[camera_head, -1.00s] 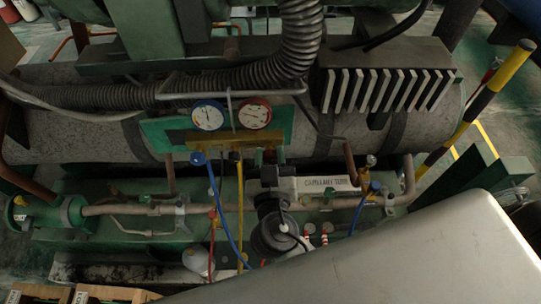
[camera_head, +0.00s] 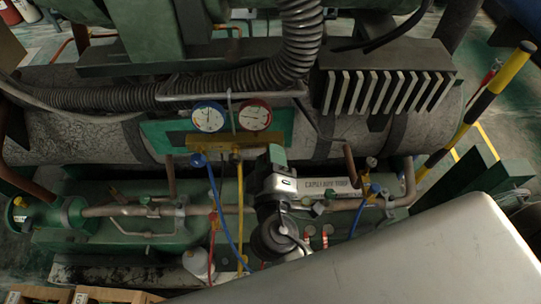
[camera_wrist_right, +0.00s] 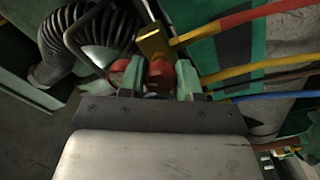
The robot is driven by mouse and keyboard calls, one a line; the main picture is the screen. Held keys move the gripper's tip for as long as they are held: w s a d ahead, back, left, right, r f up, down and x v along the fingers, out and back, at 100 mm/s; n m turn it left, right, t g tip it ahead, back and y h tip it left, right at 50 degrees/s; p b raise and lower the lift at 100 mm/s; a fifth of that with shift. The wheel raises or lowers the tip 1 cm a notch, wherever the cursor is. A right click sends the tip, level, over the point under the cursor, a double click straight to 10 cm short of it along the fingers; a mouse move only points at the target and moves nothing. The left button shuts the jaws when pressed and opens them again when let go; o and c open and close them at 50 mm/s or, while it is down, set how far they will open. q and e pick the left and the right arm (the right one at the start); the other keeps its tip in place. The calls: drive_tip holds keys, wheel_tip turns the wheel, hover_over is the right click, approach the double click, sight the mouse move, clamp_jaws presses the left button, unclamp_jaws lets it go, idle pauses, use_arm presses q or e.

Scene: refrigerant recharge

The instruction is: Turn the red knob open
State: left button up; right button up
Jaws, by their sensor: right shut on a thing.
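The red knob (camera_wrist_right: 160,73) shows in the right wrist view, below a brass block, between the pale green fingers of my right gripper (camera_wrist_right: 158,82). The fingers are shut on the knob. In the head view my right gripper (camera_head: 276,156) reaches up to the right end of the brass manifold (camera_head: 222,141), and it hides the knob there. Above the manifold are a blue-rimmed gauge (camera_head: 209,117) and a red-rimmed gauge (camera_head: 255,115). My left gripper is not in view.
A blue hose (camera_head: 216,200) and a yellow hose (camera_head: 240,195) hang from the manifold, left of my right arm. A ribbed grey duct (camera_head: 298,45) curves above. A finned block (camera_head: 385,85) stands at the right. Pipes run below, in front of the large grey cylinder (camera_head: 85,143).

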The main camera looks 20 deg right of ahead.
drive_tip(key=n+p, duration=0.1)
drive_tip(key=n, duration=0.3)
drive_tip(key=shift+r+p, duration=0.15)
drive_tip(key=shift+p, duration=0.15)
drive_tip(key=shift+n+p, duration=0.8)
drive_tip(key=shift+n, duration=1.4)
drive_tip(key=o, duration=0.9)
drive_tip(key=shift+w+f, duration=0.1)
drive_tip(key=shift+f, duration=0.1)
